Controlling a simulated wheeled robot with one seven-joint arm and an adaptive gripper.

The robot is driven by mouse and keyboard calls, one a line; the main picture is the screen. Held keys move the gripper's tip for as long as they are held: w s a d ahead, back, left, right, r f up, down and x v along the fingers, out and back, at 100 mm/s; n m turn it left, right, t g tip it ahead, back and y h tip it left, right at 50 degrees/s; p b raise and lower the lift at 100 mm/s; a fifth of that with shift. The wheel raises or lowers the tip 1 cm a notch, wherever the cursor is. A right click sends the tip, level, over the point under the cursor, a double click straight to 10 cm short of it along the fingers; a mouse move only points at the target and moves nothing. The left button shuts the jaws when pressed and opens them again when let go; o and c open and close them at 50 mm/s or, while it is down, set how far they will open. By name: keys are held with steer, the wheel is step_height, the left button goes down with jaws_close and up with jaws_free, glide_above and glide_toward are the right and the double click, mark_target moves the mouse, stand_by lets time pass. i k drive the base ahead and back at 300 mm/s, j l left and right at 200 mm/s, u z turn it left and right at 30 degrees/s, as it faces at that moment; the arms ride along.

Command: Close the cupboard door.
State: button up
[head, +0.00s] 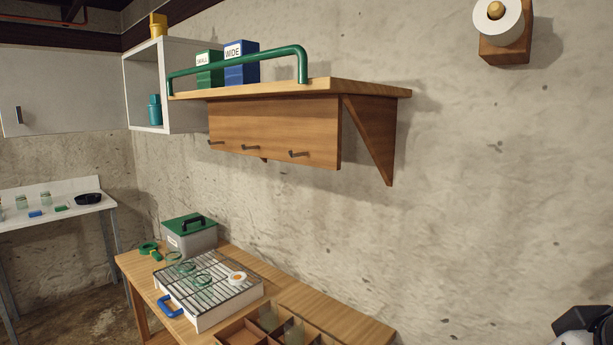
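The white cupboard (188,88) is mounted high in the corner on the left, partly behind the wooden shelf. Its inside is exposed, and a teal jar (155,109) stands in it. The flat white cupboard door (70,92) appears to stand open, reaching left from the cupboard's far edge. A dark upright handle (19,114) sits near the door's left end, close to the picture edge. A black and white part of my arm shows in the bottom right corner, far from the door.
The wooden shelf (372,91) with a green rail (240,60), boxes and hooks juts out right of the cupboard. Below stands a wooden bench (345,318) with a rack, toolbox and divided crate. A white side table (58,212) stands under the door. Nothing visible blocks the door's front.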

mark_target(57, 92)
steer(key=j+z, duration=0.1)
steer(key=j, duration=1.65)
steer(key=i+j+z, duration=0.1)
steer(key=j, duration=0.85)
steer(key=i+j+z, duration=0.1)
steer(key=j, duration=0.85)
steer(key=i+j+z, duration=0.1)
steer(key=j, duration=0.9)
steer(key=i+j, duration=0.15)
steer(key=j, duration=0.3)
steer(key=i+j, duration=0.15)
steer(key=j, duration=0.35)
steer(key=i+j+z, duration=0.1)
steer(key=j, duration=0.35)
steer(key=i+j, duration=0.15)
steer(key=j, duration=0.3)
steer(key=i+j+z, duration=0.1)
steer(key=j, duration=0.4)
steer(key=i+j, duration=0.1)
steer(key=j, duration=0.35)
steer(key=i+j, duration=0.1)
steer(key=j, duration=0.4)
steer(key=i+j+z, duration=0.1)
steer(key=j, duration=0.4)
